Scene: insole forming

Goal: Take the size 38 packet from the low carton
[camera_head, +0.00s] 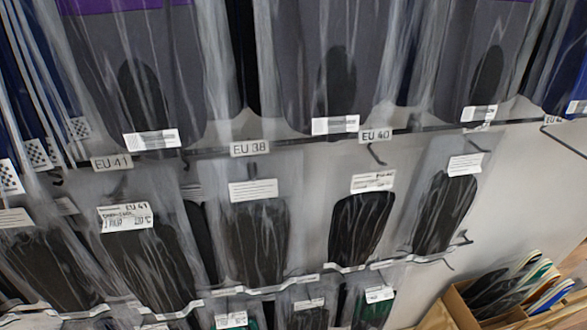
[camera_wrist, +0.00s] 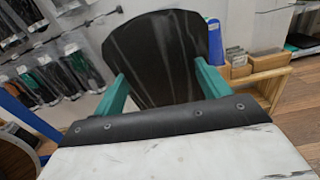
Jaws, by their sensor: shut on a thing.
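My gripper (camera_wrist: 161,75) shows in the wrist view, its two teal fingers shut on a dark packet (camera_wrist: 155,38). The packet has a rounded top and faint glossy streaks, and stands up between the fingers. No size label shows on it, so I cannot read its size. A low cardboard carton (camera_head: 457,307) is at the lower right of the head view, with several dark, green and blue-edged packets in it. My gripper is not in the head view.
A wall rack of hanging packets fills most of the head view, with EU 41, EU 38 (camera_head: 250,148) and EU 40 (camera_head: 376,135) rail labels. Bare hooks stick out at the right. In the wrist view, a wooden bench (camera_wrist: 270,75) with small boxes stands behind the packet at the right.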

